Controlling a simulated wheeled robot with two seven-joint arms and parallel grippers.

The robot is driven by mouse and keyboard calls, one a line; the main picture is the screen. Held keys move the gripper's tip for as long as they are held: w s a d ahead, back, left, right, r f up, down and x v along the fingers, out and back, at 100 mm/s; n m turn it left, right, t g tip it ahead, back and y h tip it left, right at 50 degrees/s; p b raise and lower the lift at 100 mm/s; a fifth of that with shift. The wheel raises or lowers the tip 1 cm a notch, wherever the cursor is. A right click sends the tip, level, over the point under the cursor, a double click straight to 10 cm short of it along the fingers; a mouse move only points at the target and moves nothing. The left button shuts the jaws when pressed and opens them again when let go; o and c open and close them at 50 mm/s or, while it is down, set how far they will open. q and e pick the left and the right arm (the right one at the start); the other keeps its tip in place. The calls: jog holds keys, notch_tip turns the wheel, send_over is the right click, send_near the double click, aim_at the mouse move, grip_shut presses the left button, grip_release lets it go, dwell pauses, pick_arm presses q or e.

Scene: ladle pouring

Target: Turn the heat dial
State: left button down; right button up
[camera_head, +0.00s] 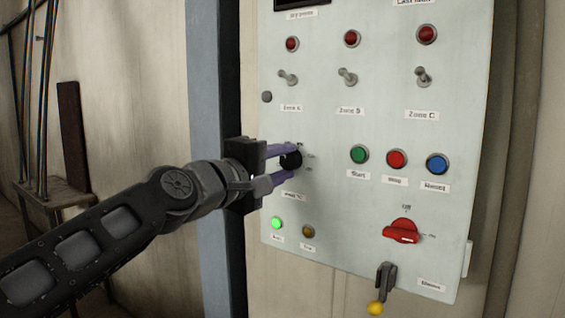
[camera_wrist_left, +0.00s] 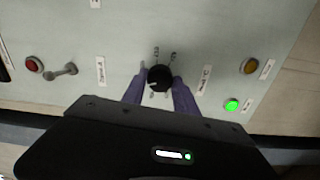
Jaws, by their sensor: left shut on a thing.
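The heat dial (camera_head: 291,160) is a round black knob at the left of the pale control panel (camera_head: 325,210), with small marks around it. My left gripper (camera_head: 284,163) reaches it from the left, and its two purple fingers are shut on the dial, one above and one below. In the left wrist view the dial (camera_wrist_left: 159,77) sits between the fingertips of the left gripper (camera_wrist_left: 158,84), with printed marks visible beyond it. A small light line shows on the dial's face there. My right gripper is in neither view.
Toggle switches (camera_head: 347,77) and red lamps line the panel's top. Green (camera_head: 359,155), red (camera_head: 396,159) and blue (camera_head: 437,164) buttons sit right of the dial. Below are a lit green lamp (camera_head: 277,224), a red rotary switch (camera_head: 402,231) and a yellow-tipped lever (camera_head: 376,308).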

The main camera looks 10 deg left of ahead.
pick_arm(q)
jog(key=c, duration=0.9)
grip_release()
jog(key=shift+c, duration=0.2)
jog(key=b+v, duration=0.2)
jog(key=v, duration=0.5)
jog(key=shift+s+a+b, duration=0.15)
jog(key=shift+s+b, duration=0.2)
